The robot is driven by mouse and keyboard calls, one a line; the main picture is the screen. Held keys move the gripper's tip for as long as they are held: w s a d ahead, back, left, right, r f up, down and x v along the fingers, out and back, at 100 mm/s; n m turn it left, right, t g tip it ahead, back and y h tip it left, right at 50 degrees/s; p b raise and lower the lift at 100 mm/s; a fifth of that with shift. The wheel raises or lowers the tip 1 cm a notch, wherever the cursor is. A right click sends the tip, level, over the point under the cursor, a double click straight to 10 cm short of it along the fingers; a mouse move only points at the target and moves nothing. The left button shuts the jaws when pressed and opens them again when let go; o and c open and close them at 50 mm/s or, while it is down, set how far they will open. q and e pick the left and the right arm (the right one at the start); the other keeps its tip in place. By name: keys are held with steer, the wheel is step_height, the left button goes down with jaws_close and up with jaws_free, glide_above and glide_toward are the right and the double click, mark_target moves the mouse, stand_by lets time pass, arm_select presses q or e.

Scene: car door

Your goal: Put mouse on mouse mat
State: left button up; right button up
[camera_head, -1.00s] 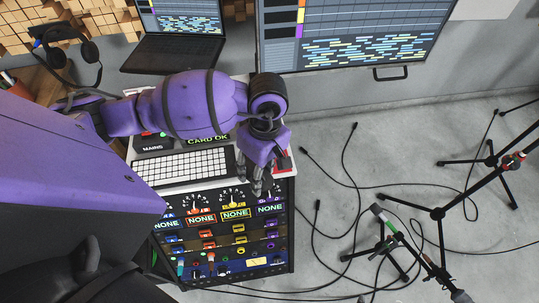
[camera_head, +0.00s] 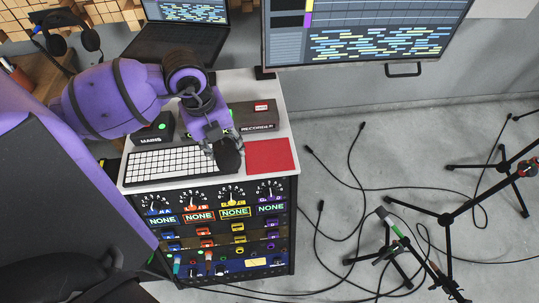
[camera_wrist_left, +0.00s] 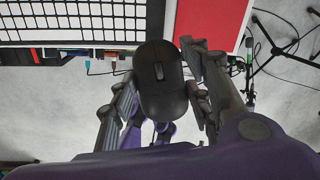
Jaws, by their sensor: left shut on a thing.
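A black mouse (camera_wrist_left: 160,82) is between the fingers of my left gripper (camera_wrist_left: 160,95) in the left wrist view. My left gripper (camera_head: 222,140) is shut on it, and the dark mouse (camera_head: 228,156) shows below the fingers in the head view. The red mouse mat (camera_head: 270,156) lies on the white desk top at its right side, just right of the mouse. The mat also shows at the top of the left wrist view (camera_wrist_left: 216,20). I cannot tell the height of the mouse above the desk. My right gripper is not in view.
A white keyboard (camera_head: 168,162) lies left of the mouse. A recorder box (camera_head: 257,116) stands behind the mat and a mains box (camera_head: 152,134) behind the keyboard. A laptop (camera_head: 180,35) and a large monitor (camera_head: 365,32) are at the back. Cables and stands are on the floor right.

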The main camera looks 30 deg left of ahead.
arm_select(q)
steer(key=shift+a+n, duration=0.15)
steer(key=shift+n, duration=0.35)
steer(key=shift+w, duration=0.3)
steer(key=w+d+f, duration=0.3)
steer(key=w, duration=0.4)
glide_above(267, 152)
steer(key=s, duration=0.1)
steer(key=f, duration=0.5)
steer(key=shift+s+a+f, duration=0.15)
steer(key=shift+a+f, duration=0.1)
steer(key=shift+f, duration=0.05)
steer(key=shift+w+d+f, duration=0.1)
steer(key=shift+w+f, duration=0.2)
steer(key=shift+f, duration=0.1)
steer(key=shift+w+d+f, duration=0.1)
steer(key=shift+w+f, duration=0.1)
steer(key=shift+f, duration=0.1)
step_height(267, 152, down, 2)
steer(key=shift+f+b, duration=0.25)
steer(key=shift+b, duration=0.05)
steer(key=shift+f, duration=0.35)
steer(key=o, duration=1.2)
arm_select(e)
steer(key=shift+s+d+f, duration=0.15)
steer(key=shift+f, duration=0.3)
